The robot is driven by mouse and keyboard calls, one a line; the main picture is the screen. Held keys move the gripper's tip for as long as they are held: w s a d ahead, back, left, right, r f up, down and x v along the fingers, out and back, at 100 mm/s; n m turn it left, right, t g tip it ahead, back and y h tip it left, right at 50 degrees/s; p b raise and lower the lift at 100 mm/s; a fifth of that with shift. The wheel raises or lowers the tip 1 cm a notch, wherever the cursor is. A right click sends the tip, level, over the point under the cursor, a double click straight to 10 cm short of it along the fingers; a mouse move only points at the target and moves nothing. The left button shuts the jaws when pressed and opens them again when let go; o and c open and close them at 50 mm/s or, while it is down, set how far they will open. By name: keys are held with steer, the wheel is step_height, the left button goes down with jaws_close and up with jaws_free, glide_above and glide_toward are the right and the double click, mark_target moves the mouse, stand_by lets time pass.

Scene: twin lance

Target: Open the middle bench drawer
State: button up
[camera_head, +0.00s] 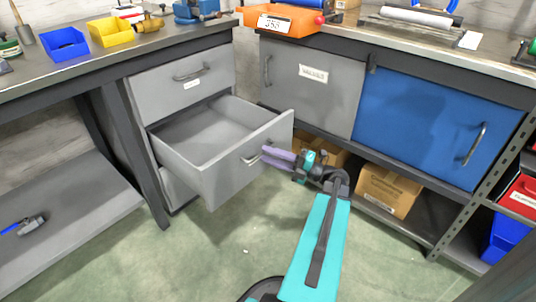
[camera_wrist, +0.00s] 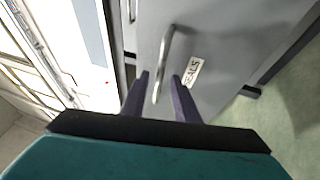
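The middle bench drawer (camera_head: 225,172) is pulled well out of the grey cabinet, and its empty interior shows. Its bar handle (camera_head: 252,159) is on the front panel; in the wrist view the handle (camera_wrist: 163,60) runs up from between the fingers. My gripper (camera_head: 266,154) is at the drawer front, by the handle. In the wrist view the gripper (camera_wrist: 160,92) has its two purple fingers apart, one on each side of the handle's near end, with gaps beside the bar. Whether a finger touches the bar is unclear.
The closed upper drawer (camera_head: 183,84) is above; a lower drawer (camera_head: 176,190) is partly hidden. To the right are a grey door (camera_head: 313,88), a blue door (camera_head: 432,125) and a cardboard box (camera_head: 388,190) on a low shelf. The green floor in front is mostly clear.

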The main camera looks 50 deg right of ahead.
steer(key=p+v, duration=0.3)
steer(key=v, duration=1)
stand_by(0.4)
